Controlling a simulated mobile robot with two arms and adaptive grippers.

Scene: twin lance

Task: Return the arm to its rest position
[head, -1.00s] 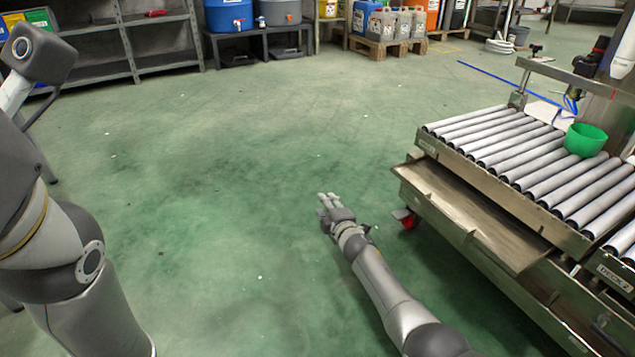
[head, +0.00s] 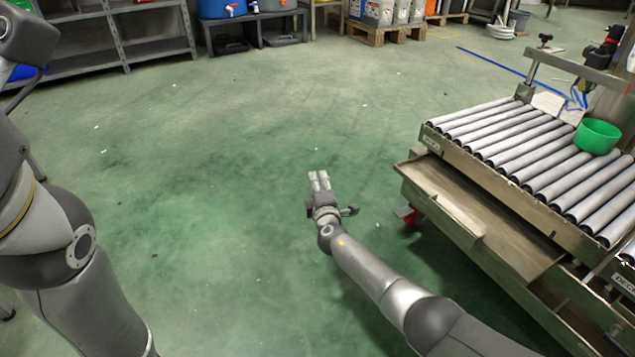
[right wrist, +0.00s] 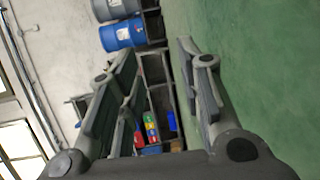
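My right arm reaches out over the green floor in the middle of the head view, and its gripper (head: 319,178) is at the far end. In the right wrist view this gripper (right wrist: 160,50) has its fingers apart, with nothing between them but the distant room. It touches nothing and is left of the roller conveyor. My left arm (head: 70,250) fills the left side of the head view, bent. The left gripper is not in view.
The roller conveyor (head: 520,150) stands at the right, with a green bowl (head: 597,137) on it and a metal tray (head: 450,205) along its near side. Grey shelving (head: 120,45) and a wooden pallet (head: 385,33) are at the back. The floor (head: 220,150) between is clear.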

